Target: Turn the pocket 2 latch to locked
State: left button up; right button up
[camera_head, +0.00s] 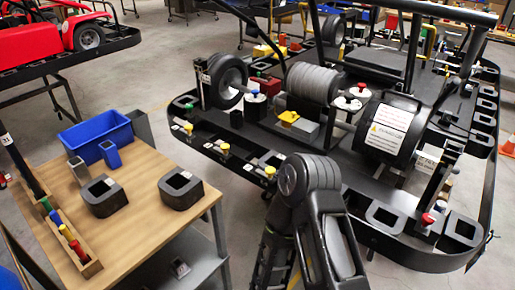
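A black kart stand (375,215) fills the right half of the view, with square pockets along its rim. Small latches or knobs with yellow tops stand along its left edge: one at the far end (188,128), one in the middle (224,149), one nearer (269,171). A red-topped one (428,219) stands at the front right. No pocket number is readable, so I cannot tell which is the pocket 2 latch or its position. One of my arms bends in front of the stand's near edge and hides part of it. Neither gripper shows.
A wooden table (145,220) at left holds a blue bin (95,137), black square blocks (104,196) and a rack of coloured handles (72,243). Machine parts, including a large black drum (390,128), crowd the stand.

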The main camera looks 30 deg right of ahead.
aim_at(269, 171)
jog(key=z, duration=1.05)
